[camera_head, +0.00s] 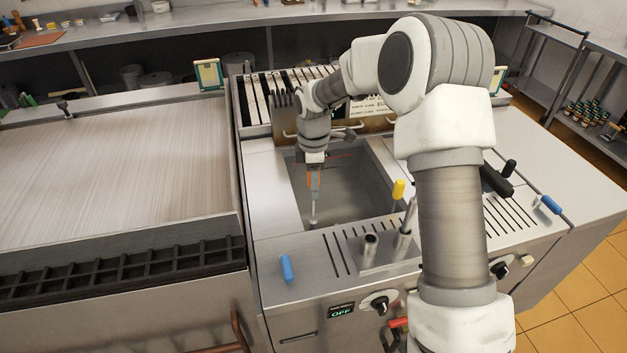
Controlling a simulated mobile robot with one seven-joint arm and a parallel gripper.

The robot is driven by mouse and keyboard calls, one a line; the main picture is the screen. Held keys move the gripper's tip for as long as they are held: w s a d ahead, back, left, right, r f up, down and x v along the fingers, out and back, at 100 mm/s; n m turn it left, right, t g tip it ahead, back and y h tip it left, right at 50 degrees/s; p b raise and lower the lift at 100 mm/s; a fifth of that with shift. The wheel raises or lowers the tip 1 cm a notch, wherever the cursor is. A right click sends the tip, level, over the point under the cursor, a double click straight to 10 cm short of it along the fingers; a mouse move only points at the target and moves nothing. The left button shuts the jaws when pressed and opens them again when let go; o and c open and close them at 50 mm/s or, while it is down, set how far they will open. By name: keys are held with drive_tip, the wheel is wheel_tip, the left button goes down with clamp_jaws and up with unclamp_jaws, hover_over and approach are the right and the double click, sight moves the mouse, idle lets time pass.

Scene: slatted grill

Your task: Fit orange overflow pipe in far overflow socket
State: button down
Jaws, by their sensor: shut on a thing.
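My gripper (314,191) points down over the left part of the sunken basin (345,205) and is shut on a thin upright pipe. Orange shows between the fingers, and the pale lower part of this orange overflow pipe (313,213) hangs below them. The pipe's lower end is near the basin's front left corner. I cannot tell whether it touches the basin floor or a socket. No far overflow socket can be made out in this view; my arm hides part of the basin's right side.
A blue-handled piece (287,267) lies front left. A slatted rack (290,90) stands behind the basin. A black handle (497,180) is at the right.

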drive_tip(key=shift+r, duration=0.1)
drive_tip(key=b, duration=0.4)
hover_over(314, 221)
drive_tip(key=shift+w+a+f, duration=0.1)
drive_tip(key=shift+w+f, duration=0.05)
drive_tip(key=shift+f, duration=3.4)
drive_tip(key=shift+f+b, duration=0.95)
drive_tip(key=shift+f, duration=0.75)
drive_tip(key=shift+c, duration=2.2)
unclamp_jaws()
wheel_tip(314, 221, up, 17)
drive_tip(key=shift+r+p, duration=0.15)
drive_tip(key=shift+p, duration=0.2)
drive_tip(key=shift+r, duration=0.1)
